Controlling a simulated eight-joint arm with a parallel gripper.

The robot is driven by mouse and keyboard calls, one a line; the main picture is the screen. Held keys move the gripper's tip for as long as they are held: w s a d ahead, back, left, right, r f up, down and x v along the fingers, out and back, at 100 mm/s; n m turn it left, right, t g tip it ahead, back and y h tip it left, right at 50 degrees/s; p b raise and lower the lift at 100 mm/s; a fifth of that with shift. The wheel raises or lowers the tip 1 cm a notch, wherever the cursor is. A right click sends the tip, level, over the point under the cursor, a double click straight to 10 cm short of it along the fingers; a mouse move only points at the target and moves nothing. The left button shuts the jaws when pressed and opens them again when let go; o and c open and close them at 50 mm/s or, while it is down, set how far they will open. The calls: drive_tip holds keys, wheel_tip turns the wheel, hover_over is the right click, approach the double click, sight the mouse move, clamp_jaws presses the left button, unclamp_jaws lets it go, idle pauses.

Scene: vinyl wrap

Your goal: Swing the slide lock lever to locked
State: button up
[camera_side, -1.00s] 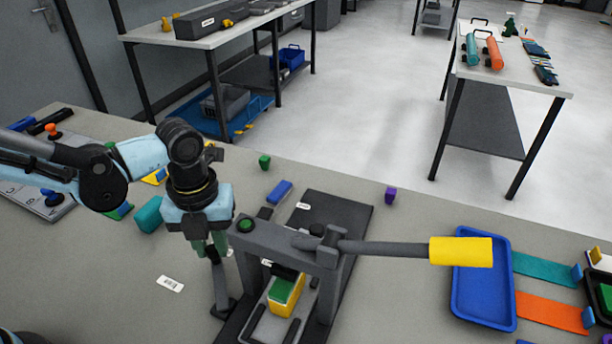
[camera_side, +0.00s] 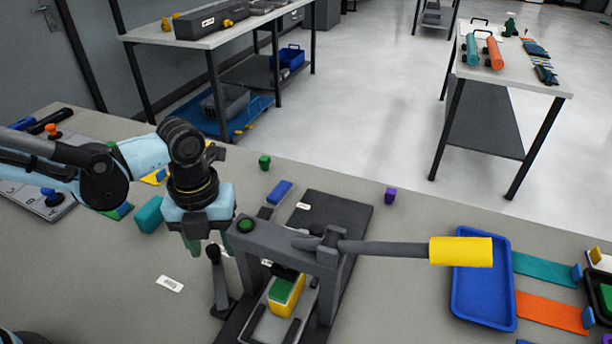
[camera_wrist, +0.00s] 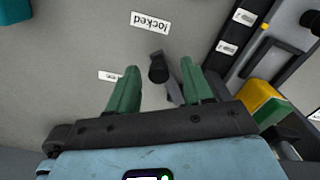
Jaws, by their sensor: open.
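The slide lock lever, a dark arm with a black knob (camera_side: 213,252), stands beside the left leg of the grey press frame. In the wrist view the knob (camera_wrist: 158,70) shows in the gap between my fingers, apart from both. A white label reading "locked" (camera_wrist: 150,22) lies on the table beyond the knob; the lever does not point straight at it. My gripper (camera_side: 205,243) is open and empty, with its green fingers close around or just above the knob; the exact height is hard to tell. The lever's lower end is partly hidden in the wrist view.
The press (camera_side: 290,248) has a long handle with a yellow grip (camera_side: 460,251) reaching right. A green and yellow block (camera_side: 286,290) sits under it. A second label (camera_wrist: 110,76) is partly hidden by a finger.

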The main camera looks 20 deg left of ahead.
wheel_tip(320, 180, up, 12)
idle(0.6)
drive_tip(key=s+a+f+n+t, duration=0.1)
drive_tip(key=a+n+t, duration=0.2)
drive_tip(key=a+n, duration=0.4)
drive_tip(key=s+a+f+n+t, duration=0.1)
drive_tip(key=a+n+t, duration=0.3)
drive_tip(key=n, duration=1.9)
drive_tip(key=a, duration=0.3)
drive_tip(key=shift+a+f+n, duration=0.25)
drive_tip(key=shift+a+n, duration=0.1)
drive_tip(key=shift+n, duration=0.05)
